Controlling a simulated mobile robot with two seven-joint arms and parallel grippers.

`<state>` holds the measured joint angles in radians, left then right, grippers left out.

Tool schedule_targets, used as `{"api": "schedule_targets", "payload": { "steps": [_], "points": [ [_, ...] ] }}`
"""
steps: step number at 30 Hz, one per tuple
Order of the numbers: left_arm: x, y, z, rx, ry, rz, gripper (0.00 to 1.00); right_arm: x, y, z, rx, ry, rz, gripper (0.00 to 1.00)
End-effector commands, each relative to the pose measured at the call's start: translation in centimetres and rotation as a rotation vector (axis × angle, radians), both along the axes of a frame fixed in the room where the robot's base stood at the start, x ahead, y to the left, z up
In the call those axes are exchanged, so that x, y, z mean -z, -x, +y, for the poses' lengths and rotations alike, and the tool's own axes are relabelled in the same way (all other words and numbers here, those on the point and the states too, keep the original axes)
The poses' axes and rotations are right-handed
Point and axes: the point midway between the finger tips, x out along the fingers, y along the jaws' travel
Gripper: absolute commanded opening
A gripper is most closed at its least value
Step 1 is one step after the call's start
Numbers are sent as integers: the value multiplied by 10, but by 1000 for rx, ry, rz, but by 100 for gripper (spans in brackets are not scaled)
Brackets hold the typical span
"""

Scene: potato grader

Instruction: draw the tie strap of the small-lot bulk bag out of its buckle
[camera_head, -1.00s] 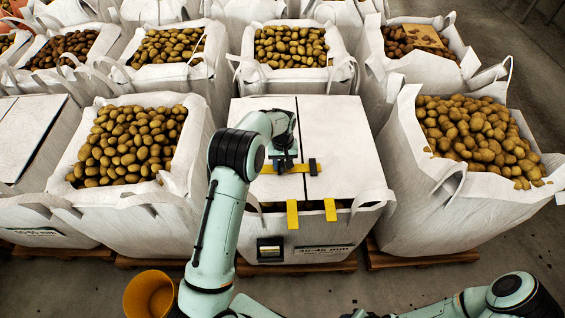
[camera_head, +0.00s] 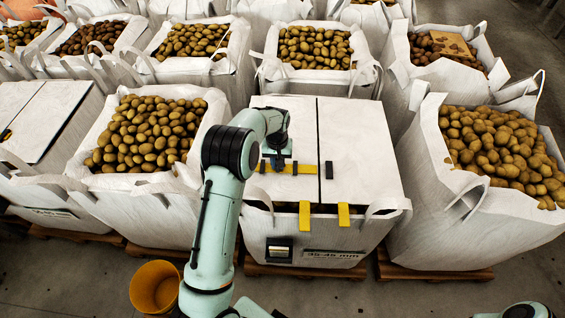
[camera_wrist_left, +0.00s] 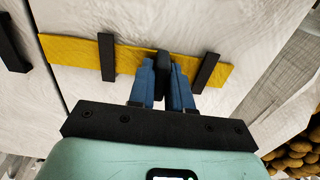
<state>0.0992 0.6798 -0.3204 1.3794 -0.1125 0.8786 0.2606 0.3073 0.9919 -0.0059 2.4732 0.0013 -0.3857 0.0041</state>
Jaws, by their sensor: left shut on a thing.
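The small-lot bulk bag (camera_head: 360,140) stands front centre, its two white top flaps closed. The yellow tie strap (camera_head: 306,169) lies across the left flap, its right end near the seam. The dark buckle (camera_head: 329,170) sits on the right flap, with a small gap between it and the strap end; the left wrist view shows this gap too, at the buckle (camera_wrist_left: 12,45). My left gripper (camera_head: 277,162) is over the strap, its blue fingers (camera_wrist_left: 164,72) shut on a dark upright tab at the strap. Two dark bars (camera_wrist_left: 107,57) cross the strap. My right gripper is out of view.
Open bags of potatoes stand left (camera_head: 148,135) and right (camera_head: 500,150), with more behind. Two yellow straps (camera_head: 305,216) hang down the bag's front. A yellow bucket (camera_head: 155,287) stands on the floor at lower left.

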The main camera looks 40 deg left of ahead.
Motion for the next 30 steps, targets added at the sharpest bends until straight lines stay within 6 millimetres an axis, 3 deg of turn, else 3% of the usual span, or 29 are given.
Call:
{"api": "schedule_targets", "payload": {
  "steps": [2, 3, 5, 17, 30],
  "points": [
    [0, 2, 4, -3, -5, 5, 0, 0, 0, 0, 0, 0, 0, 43],
    [0, 2, 4, -4, -5, 7, 25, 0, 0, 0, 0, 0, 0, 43],
    [0, 2, 4, -4, -5, 7, 40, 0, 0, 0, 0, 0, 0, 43],
    [-8, 1, 2, -2, -3, 2, 40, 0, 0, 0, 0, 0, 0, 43],
    [-100, 0, 3, -3, -4, -1, 40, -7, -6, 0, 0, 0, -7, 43]
  ]
}}
